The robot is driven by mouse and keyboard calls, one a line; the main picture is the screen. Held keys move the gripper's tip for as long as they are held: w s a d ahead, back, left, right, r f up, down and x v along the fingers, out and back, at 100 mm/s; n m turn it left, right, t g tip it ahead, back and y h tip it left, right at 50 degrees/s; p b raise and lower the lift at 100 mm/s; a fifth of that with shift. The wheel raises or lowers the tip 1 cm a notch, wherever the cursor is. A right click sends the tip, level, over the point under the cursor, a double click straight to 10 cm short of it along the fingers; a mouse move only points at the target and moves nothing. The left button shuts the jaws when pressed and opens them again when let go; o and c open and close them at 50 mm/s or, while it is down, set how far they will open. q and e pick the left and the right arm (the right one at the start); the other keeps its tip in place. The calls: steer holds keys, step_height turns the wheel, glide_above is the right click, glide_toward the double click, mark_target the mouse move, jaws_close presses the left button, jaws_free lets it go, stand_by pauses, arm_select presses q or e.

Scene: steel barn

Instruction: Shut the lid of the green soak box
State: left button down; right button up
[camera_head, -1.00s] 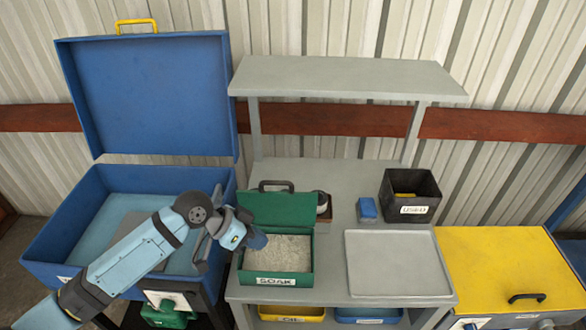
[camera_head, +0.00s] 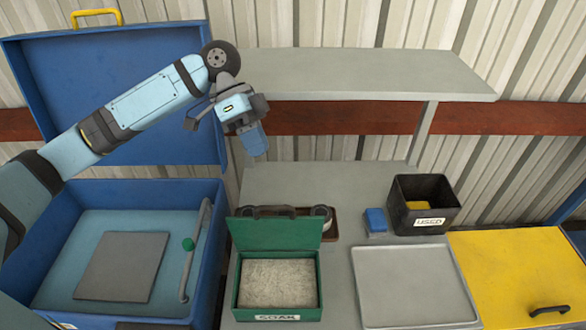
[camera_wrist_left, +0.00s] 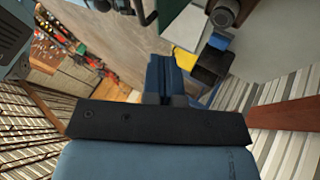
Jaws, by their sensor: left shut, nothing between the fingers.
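The green soak box (camera_head: 240,292) stands on the grey bench, its body filled with pale granules and a SOAK label on its front. My right gripper is in neither view.
A blue parts washer (camera_head: 205,262) with its lid up stands left of the bench. A grey shelf (camera_head: 400,75) spans the back. Right of the soak box are a grey tray (camera_head: 413,285), a blue block (camera_head: 375,221) and a black USED bin (camera_head: 440,222).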

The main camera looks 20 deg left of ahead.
arm_select(q)
steer(key=s+x, duration=0.1)
steer(key=x, duration=0.8)
steer(key=shift+s+d+p, duration=0.15)
steer(key=shift+d+p, duration=0.1)
steer(key=shift+p, duration=0.1)
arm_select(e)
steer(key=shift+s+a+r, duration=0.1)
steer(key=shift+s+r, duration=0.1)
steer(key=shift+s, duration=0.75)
arm_select(q)
steer(key=shift+s, duration=0.1)
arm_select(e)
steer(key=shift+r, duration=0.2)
